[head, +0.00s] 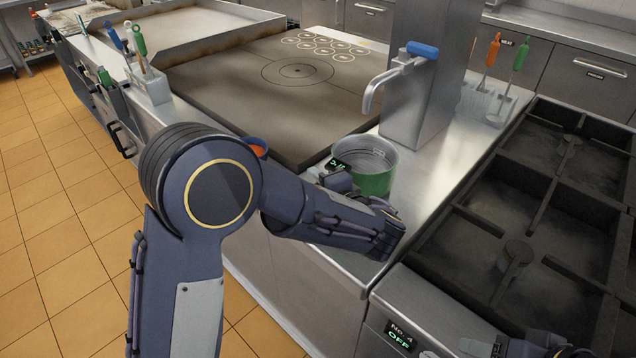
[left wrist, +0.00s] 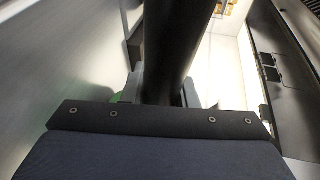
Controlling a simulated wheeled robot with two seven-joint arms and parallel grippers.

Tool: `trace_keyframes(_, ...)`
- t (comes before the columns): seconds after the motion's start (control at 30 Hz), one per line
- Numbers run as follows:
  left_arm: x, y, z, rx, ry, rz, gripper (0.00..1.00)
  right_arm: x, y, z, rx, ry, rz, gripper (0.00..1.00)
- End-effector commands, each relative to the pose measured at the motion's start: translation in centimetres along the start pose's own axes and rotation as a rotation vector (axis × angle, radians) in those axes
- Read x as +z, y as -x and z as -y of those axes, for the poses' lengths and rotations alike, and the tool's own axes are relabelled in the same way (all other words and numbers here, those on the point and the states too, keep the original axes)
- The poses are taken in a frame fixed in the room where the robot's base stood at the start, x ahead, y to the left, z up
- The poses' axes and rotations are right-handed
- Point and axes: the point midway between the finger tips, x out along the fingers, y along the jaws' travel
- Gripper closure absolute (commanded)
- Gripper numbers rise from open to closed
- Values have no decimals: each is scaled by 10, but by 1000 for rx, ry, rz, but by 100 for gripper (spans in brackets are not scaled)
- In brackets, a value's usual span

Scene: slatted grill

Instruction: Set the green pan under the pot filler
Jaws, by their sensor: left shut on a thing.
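The green pan (head: 376,183) is upright at the steel counter in the head view, with its rim open upward and its inside grey. The pot filler (head: 376,88) is a steel spout with a blue handle (head: 422,49). Its bent tip shows just above the pan's rim; I cannot tell the exact gap or alignment. My left gripper (left wrist: 162,92) is shut on the pan's dark handle (left wrist: 176,45), which runs between its fingers in the left wrist view. My left forearm hides the handle in the head view. A dark part at the bottom right may be my right gripper; its fingers are unclear.
A dark flat griddle (head: 285,80) lies left of the pan. Black burner grates (head: 520,215) lie to the right. A steel column (head: 418,70) stands behind the pan. Utensil holders (head: 150,84) and (head: 485,103) flank the area. Some bare counter (head: 440,165) lies right of the pan.

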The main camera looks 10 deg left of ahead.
Motion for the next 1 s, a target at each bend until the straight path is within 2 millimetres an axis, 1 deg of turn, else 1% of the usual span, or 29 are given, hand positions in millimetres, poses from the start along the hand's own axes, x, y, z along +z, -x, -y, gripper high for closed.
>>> trace_keyframes(0.1, -1, -1, -2, -4, 7, -1, 100, 2, -4, -2, 0, 0, 0, 44)
trace_keyframes(0.63, -1, -1, -3, -4, 6, -1, 100, 3, -6, -3, 0, 0, 0, 44)
trace_keyframes(1.0, -1, -2, -9, -4, 6, -2, 100, 6, -13, -6, 0, 0, 0, 44)
